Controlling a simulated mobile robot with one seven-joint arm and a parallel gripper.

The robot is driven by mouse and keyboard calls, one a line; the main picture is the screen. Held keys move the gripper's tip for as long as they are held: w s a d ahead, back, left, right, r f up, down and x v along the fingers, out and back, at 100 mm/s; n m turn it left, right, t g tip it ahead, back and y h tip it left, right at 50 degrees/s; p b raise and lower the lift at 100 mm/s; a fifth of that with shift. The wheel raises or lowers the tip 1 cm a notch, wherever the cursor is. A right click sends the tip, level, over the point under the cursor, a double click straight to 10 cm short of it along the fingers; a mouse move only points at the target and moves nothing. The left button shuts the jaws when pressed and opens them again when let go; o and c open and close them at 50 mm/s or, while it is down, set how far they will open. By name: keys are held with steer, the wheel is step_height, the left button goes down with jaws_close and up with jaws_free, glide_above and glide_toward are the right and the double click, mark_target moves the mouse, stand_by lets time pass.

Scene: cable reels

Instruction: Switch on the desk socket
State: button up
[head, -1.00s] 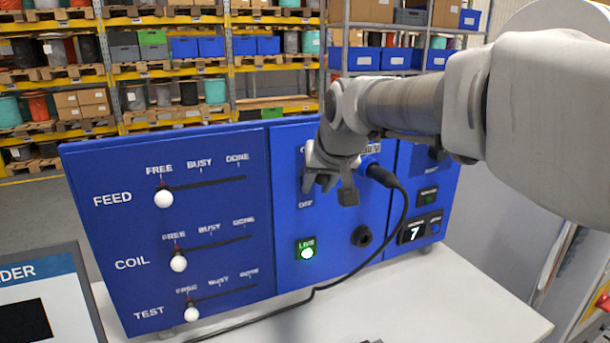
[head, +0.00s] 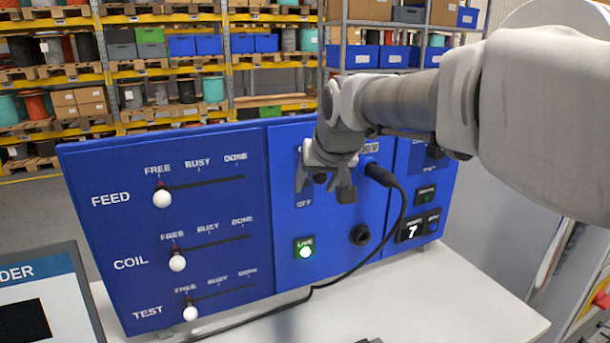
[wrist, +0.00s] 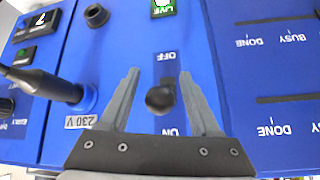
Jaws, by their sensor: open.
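The desk socket is the blue panel's middle section, with a black-knobbed switch (wrist: 160,98) between the OFF and ON labels. In the wrist view, which is upside down, the knob stands between my gripper's (wrist: 158,73) two spread fingers, with a gap on each side. The parallax hides exactly how far the lever leans. In the head view my gripper (head: 327,186) is at the switch, and the dark knob (head: 320,178) shows between the fingers. The LIVE lamp (head: 305,249) glows green. A black plug (head: 378,174) sits in the 230 V outlet.
Three white-knobbed sliders, FEED (head: 163,198), COIL (head: 177,263) and TEST (head: 190,313), stand at FREE on the left. The plug's black cable (head: 358,266) runs down across the white table (head: 450,300). A black round fitting (head: 360,235) and a small display (head: 412,229) are lower right.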

steer(key=b+v, duration=0.1)
steer(key=v, duration=1.6)
steer(key=shift+s+d+r, duration=0.1)
steer(key=shift+s, duration=0.05)
steer(key=s+d+f+g+h, duration=0.1)
steer(key=s+d+f, duration=0.3)
steer(key=s+f, duration=0.4)
steer(key=s+d+f+m+g, duration=0.1)
steer(key=s+d+f, duration=0.3)
steer(key=s+f, duration=0.4)
step_height(320, 180, down, 8)
steer(key=shift+r+h, duration=0.2)
steer(key=shift+h, duration=0.2)
steer(key=shift+c, duration=1.1)
steer(key=shift+a, duration=0.15)
steer(key=shift+a, duration=0.1)
